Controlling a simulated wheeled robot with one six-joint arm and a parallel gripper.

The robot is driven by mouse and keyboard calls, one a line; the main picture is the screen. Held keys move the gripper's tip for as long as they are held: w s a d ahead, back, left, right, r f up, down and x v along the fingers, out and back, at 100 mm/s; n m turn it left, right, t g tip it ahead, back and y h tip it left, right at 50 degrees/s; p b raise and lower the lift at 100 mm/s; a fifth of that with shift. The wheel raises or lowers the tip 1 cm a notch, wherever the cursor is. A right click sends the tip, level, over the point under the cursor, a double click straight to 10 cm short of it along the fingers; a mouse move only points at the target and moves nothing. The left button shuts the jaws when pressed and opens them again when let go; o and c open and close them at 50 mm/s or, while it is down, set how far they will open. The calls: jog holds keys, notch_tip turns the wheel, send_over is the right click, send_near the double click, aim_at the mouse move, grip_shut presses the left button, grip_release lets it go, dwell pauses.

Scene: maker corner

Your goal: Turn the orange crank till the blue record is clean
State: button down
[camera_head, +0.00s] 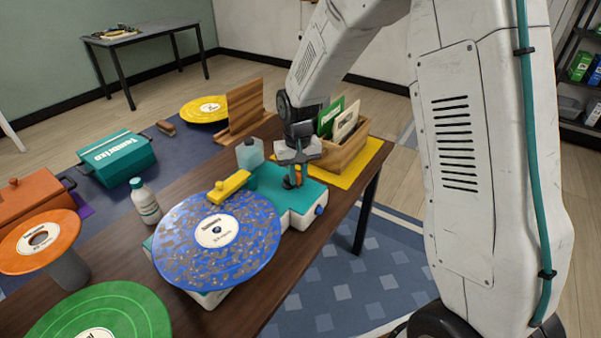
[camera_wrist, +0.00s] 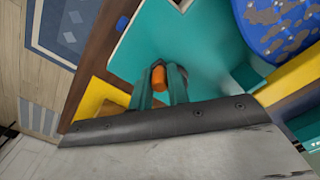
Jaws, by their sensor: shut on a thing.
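The blue record (camera_head: 190,250) lies flat on the teal and white cleaning machine (camera_head: 303,200), with grey-brown dirt patches spread over much of its surface. Its edge also shows in the wrist view (camera_wrist: 285,25). A yellow arm (camera_head: 230,186) reaches over the record's far edge. My gripper (camera_head: 292,178) points down at the machine's far end. In the wrist view its teal fingers (camera_wrist: 159,85) are shut on the orange crank's knob (camera_wrist: 158,78). The rest of the crank is mostly hidden by the fingers.
A white bottle (camera_head: 146,203), a green record (camera_head: 105,315) and an orange record (camera_head: 40,242) on a stand are at left. A wooden crate (camera_head: 345,150) of sleeves on a yellow mat (camera_head: 374,148) stands behind my gripper. A clear container (camera_head: 249,153) stands close by.

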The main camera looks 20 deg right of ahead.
jog(key=m, duration=0.1)
jog(key=a+m, duration=0.1)
jog(key=m, duration=0.2)
jog(key=shift+s+a+m, duration=0.15)
jog(key=shift+a+m, duration=0.1)
jog(key=shift+m, duration=0.05)
jog(key=shift+w+a+m, duration=0.1)
jog(key=shift+a+m, duration=0.3)
jog(key=shift+m, duration=0.8)
jog(key=shift+w+a+m, duration=0.1)
jog(key=shift+a+m, duration=0.25)
jog(key=shift+m, duration=0.85)
jog(key=shift+r, duration=0.1)
jog(key=c, duration=1.3)
grip_release()
jog(key=shift+c, duration=0.2)
notch_tip(320, 180, up, 8)
